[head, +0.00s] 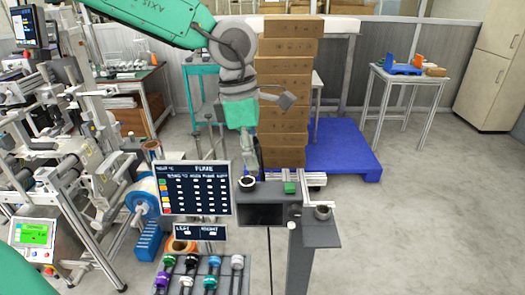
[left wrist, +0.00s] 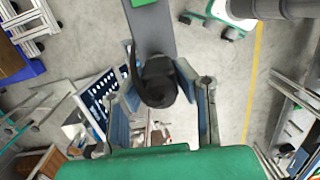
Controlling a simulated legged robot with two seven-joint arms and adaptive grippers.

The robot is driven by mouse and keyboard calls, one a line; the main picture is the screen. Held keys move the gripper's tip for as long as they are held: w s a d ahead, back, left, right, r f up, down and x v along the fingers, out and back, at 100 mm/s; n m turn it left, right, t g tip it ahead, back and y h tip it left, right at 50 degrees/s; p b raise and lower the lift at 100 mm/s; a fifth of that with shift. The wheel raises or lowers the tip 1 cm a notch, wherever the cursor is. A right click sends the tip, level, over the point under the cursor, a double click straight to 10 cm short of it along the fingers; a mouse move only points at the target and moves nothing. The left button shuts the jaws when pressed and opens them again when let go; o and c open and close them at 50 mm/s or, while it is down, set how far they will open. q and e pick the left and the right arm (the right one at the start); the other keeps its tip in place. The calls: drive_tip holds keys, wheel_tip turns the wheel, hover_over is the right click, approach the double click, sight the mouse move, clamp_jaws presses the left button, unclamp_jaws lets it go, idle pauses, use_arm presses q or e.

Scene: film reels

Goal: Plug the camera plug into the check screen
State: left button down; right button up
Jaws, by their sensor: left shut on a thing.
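My left gripper (head: 248,168) reaches down from above to the left end of a grey stand. In the left wrist view its two blue-grey fingers (left wrist: 163,105) are closed around a black round piece (left wrist: 158,82), with a thin dark curved strip at its left side. I cannot tell for sure whether this is the camera plug. In the head view a dark ring with a pale middle (head: 247,183) shows just below the fingertips. The dark check screen (head: 262,214) is on the front of the stand, below the gripper. My right gripper is not in view.
A printed board (head: 195,188) stands left of the screen. Several coloured plugs (head: 210,282) sit in a rack in front. Stacked boxes (head: 285,90) stand behind. Floor at right is clear.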

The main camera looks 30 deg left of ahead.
use_arm(q)
drive_tip(key=a, duration=0.4)
drive_tip(key=shift+s+f, duration=0.15)
drive_tip(key=shift+f, duration=0.2)
drive_tip(key=shift+a+f, duration=0.15)
drive_tip(key=shift+a, duration=0.05)
drive_tip(key=d, duration=0.2)
drive_tip(key=d+f, duration=0.1)
drive_tip(key=d, duration=0.2)
drive_tip(key=shift+d+b, duration=0.3)
drive_tip(key=shift+a+f, duration=0.1)
drive_tip(key=shift+f, duration=0.15)
drive_tip(key=a, duration=0.2)
drive_tip(key=a+f, duration=0.1)
drive_tip(key=shift+s+a, duration=0.15)
drive_tip(key=shift+a, duration=0.2)
drive_tip(key=shift+a+f, duration=0.1)
drive_tip(key=shift+a, duration=0.1)
drive_tip(key=shift+d+y, duration=0.4)
drive_tip(key=shift+d, duration=0.5)
drive_tip(key=shift+a+f+b, duration=0.2)
drive_tip(key=shift+a+b, duration=0.1)
drive_tip(key=shift+a, duration=0.1)
drive_tip(key=shift+s+f+t+y, duration=0.1)
drive_tip(key=shift+f+t+y, duration=0.25)
drive_tip(key=shift+y, duration=0.25)
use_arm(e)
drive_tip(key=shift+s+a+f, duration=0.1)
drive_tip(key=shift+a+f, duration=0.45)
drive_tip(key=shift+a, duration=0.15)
